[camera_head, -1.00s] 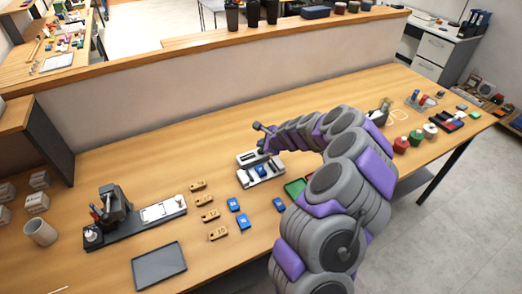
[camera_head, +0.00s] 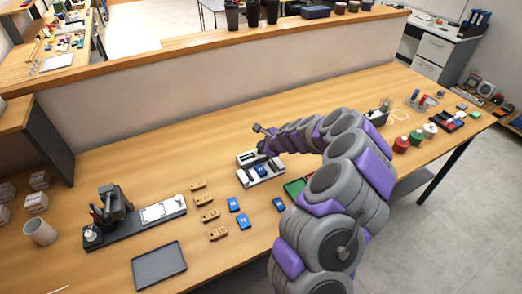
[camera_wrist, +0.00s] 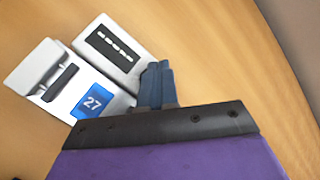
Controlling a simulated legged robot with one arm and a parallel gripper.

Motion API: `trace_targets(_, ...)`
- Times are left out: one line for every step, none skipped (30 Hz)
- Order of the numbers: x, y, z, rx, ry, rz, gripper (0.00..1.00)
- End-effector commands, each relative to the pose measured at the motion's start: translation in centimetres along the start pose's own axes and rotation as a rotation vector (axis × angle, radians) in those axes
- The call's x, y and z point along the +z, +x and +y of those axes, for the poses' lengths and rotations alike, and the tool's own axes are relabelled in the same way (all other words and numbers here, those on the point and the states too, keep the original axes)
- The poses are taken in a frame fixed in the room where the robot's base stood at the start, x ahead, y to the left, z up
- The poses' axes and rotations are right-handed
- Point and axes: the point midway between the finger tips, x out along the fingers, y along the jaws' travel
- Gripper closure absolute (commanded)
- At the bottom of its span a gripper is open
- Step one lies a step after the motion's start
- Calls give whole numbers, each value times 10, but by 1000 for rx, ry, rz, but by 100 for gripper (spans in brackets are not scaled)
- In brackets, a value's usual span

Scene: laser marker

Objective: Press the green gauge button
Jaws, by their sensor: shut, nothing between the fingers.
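The white gauge (camera_head: 266,180) stands in the middle of the bench. A blue tag sits in it, and in the wrist view this tag (camera_wrist: 93,103) reads 27. The wrist view also shows the gauge's white body (camera_wrist: 45,65) and a unit with a dark slotted panel (camera_wrist: 115,46). My gripper (camera_wrist: 158,68) is shut and empty, its fingertips at the right edge of the slotted unit. I cannot tell whether they touch it. I make out no green button in either view; the fingers and wrist cover part of the unit.
Brown numbered tags (camera_head: 208,215) and blue tags (camera_head: 234,205) lie left of the gauge. A green tray (camera_head: 295,187) is partly behind my arm. A dark tray (camera_head: 159,266) and a marking machine (camera_head: 115,205) stand at the left. A low wall (camera_head: 200,85) runs behind the bench.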

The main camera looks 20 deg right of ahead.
Motion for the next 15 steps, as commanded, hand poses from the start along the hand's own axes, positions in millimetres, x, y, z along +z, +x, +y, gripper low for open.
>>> trace_targets(0,1,1,0,0,0,100)
trace_targets(0,1,1,0,0,0,100)
trace_targets(-1,1,1,0,0,0,100)
trace_targets(-1,2,1,0,0,0,100)
trace_targets(-1,2,1,0,0,0,100)
trace_targets(-1,2,2,0,0,0,100)
trace_targets(-2,2,2,0,0,0,100)
trace_targets(-2,2,2,0,0,0,100)
trace_targets(-2,3,2,1,0,0,100)
trace_targets(-2,3,2,0,0,0,100)
trace_targets(-2,3,2,0,0,0,100)
trace_targets(-2,4,3,1,0,0,100)
trace_targets(-3,4,3,0,0,0,100)
trace_targets(-3,4,3,1,-1,0,100)
trace_targets(-3,4,3,1,-1,0,100)
